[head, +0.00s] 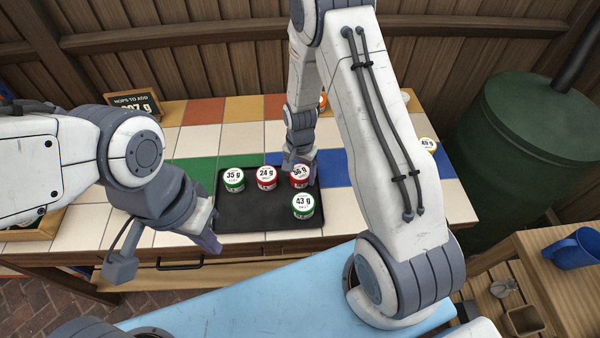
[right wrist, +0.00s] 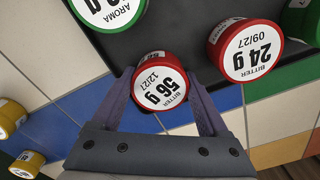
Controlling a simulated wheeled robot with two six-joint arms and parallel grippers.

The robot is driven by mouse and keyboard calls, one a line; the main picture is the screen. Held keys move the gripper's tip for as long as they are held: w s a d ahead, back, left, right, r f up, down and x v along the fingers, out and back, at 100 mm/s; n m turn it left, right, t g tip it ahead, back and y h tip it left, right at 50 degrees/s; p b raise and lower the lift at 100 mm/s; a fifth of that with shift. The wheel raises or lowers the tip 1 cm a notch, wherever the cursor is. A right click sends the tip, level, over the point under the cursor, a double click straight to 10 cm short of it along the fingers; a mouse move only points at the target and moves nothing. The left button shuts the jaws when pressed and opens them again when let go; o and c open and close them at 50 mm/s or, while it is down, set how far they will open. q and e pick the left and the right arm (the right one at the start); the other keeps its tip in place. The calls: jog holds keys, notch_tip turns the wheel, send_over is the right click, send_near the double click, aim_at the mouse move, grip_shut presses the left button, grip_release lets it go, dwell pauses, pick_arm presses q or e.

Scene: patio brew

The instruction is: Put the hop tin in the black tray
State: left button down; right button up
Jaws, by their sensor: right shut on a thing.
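The black tray (head: 250,218) lies on the tiled table. A red-lidded 56 g BITTER tin (head: 299,174) is at its back right edge, and it shows large in the right wrist view (right wrist: 160,82). My right gripper (right wrist: 163,88) is shut on this tin, one finger on each side. Whether the tin touches the tray floor I cannot tell. In the tray stand a green 35 g tin (head: 233,177), a red 24 g tin (head: 266,175) and a green 43 g tin (head: 303,204). My left gripper (head: 208,238) hangs by the tray's front left corner; its jaw gap is unclear.
A chalkboard (head: 135,104) headed HOPS TO ADD stands at the back left, partly hidden. A yellow 49 g tin (head: 428,145) sits on the right side. An orange tin (head: 323,101) is behind my right arm. A green barrel (head: 525,130) stands right of the table.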

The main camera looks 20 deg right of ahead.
aim_at(300, 172)
jog(key=o, duration=1.3)
notch_tip(300, 172, up, 12)
jog(key=s+a+r+n, duration=0.6)
jog(key=s+a+r, duration=0.1)
jog(key=a, duration=0.2)
jog(key=s+a+r+n, duration=0.1)
jog(key=s+n, duration=0.2)
jog(key=s, duration=0.2)
jog(key=s+a+r+n, duration=0.2)
jog(key=s+n, duration=0.2)
jog(key=s, duration=0.2)
jog(key=s+a+r+n+y, duration=0.1)
jog(key=s+a+r+n, duration=0.1)
jog(key=s, duration=0.3)
jog(key=shift+s+r+n+b, duration=0.1)
jog(key=shift+s+n+b, duration=0.25)
jog(key=shift+n, duration=0.45)
